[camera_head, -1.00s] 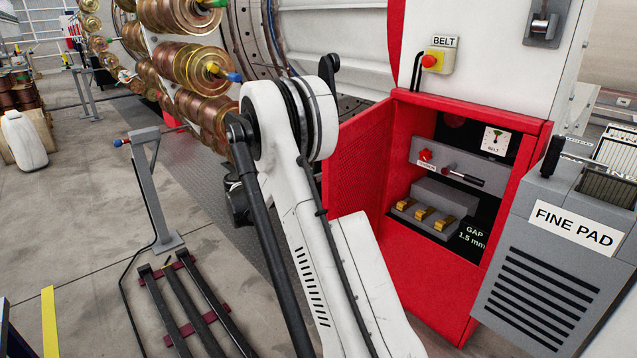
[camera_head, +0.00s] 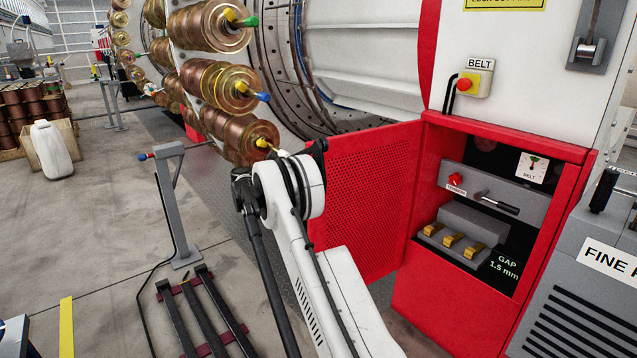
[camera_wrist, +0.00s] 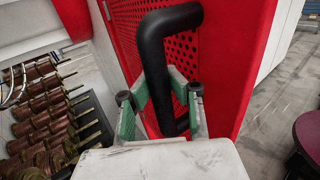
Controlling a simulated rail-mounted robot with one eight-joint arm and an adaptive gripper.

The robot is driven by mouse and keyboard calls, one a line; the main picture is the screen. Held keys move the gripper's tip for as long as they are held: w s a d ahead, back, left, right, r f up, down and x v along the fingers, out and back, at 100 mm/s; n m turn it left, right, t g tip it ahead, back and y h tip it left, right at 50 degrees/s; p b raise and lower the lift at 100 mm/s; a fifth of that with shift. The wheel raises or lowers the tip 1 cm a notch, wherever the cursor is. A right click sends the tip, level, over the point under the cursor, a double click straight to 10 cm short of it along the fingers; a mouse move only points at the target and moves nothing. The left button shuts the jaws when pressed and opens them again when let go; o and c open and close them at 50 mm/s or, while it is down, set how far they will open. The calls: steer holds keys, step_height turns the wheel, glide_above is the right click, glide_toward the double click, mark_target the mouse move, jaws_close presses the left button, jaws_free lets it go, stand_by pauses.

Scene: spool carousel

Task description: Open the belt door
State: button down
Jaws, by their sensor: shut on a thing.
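The belt door (camera_head: 365,200) is a red panel with a perforated face. In the head view it stands swung out to the left of the red cabinet, and the cabinet's inside shows. In the wrist view the door (camera_wrist: 245,50) carries a black bar handle (camera_wrist: 157,50). My gripper (camera_wrist: 165,92) has its green-grey fingers shut around the lower part of this handle. In the head view my arm covers part of the door's left side, and the gripper and handle are hidden.
The open cabinet (camera_head: 445,300) holds a lever, a red knob, brass pieces and a belt gauge (camera_head: 531,167). A grey stand (camera_head: 178,205) and copper spools (camera_head: 215,28) are left of my arm. A grey fine pad unit (camera_head: 575,305) stands at the right.

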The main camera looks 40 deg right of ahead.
steer(key=shift+w+a, duration=0.2)
steer(key=shift+w, duration=0.2)
steer(key=c, duration=2.2)
jaws_free()
steer(key=shift+o, duration=1.4)
steer(key=shift+w+a, duration=0.1)
steer(key=shift+a, duration=0.1)
steer(key=o, duration=0.3)
steer(key=shift+o, duration=0.3)
steer(key=shift+d, duration=0.25)
steer(key=shift+r, duration=0.15)
